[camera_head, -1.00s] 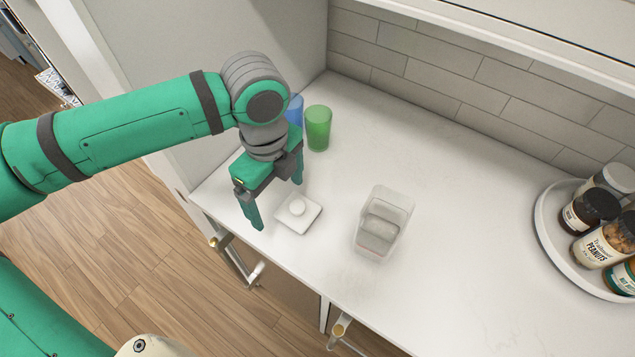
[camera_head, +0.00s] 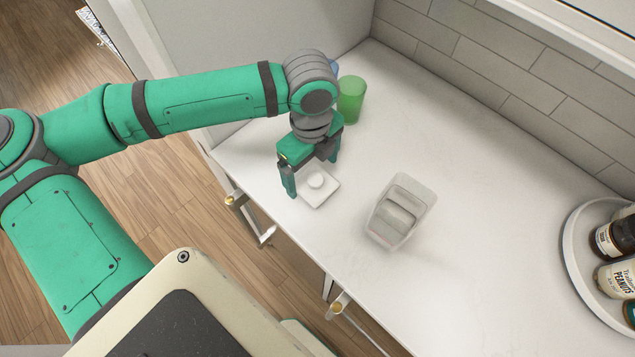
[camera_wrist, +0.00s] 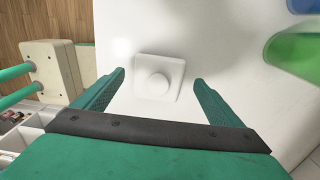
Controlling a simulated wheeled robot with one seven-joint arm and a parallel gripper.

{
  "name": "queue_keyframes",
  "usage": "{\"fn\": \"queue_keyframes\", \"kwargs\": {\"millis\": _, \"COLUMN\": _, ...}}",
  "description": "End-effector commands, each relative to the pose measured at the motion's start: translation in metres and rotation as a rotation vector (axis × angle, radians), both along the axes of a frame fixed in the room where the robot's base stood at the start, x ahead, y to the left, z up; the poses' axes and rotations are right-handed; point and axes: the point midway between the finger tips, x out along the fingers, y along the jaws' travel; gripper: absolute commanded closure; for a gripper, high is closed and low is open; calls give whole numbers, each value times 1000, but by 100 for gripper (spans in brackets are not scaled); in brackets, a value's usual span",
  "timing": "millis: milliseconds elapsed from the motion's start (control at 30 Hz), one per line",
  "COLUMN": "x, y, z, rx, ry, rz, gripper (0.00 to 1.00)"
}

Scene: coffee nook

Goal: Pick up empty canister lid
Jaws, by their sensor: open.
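The canister lid (camera_head: 322,189) is a white, flat square with a round knob (camera_head: 315,180) on top. It lies on the counter near its front left edge. In the wrist view the lid (camera_wrist: 147,91) is just beyond my fingertips, roughly midway between them. My gripper (camera_head: 310,177) points down at the lid, one finger on either side of it in the head view. The gripper (camera_wrist: 160,80) is open and empty. The clear canister (camera_head: 398,212) stands on the counter to the right of the lid, apart from it; it seems to have no lid on.
A green cup (camera_head: 351,99) stands behind my gripper, with a blue cup (camera_head: 334,67) partly hidden beside it. A round white tray (camera_head: 578,262) with several jars is at the far right. The counter (camera_head: 480,190) between canister and tray is clear. Drawer handles (camera_head: 267,236) project from the front.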

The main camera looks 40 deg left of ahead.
Motion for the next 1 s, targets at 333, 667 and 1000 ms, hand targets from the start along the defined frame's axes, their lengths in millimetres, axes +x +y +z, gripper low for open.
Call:
{"fn": "queue_keyframes", "kwargs": {"millis": 333, "x": 0, "y": 1, "z": -30, "rx": 0, "ry": 0, "rz": 0, "gripper": 10}}
{"fn": "queue_keyframes", "kwargs": {"millis": 667, "x": 1, "y": 0, "z": -30, "rx": 0, "ry": 0, "rz": -3, "gripper": 48}}
{"fn": "queue_keyframes", "kwargs": {"millis": 1000, "x": 1, "y": 1, "z": -29, "rx": 0, "ry": 0, "rz": -2, "gripper": 54}}
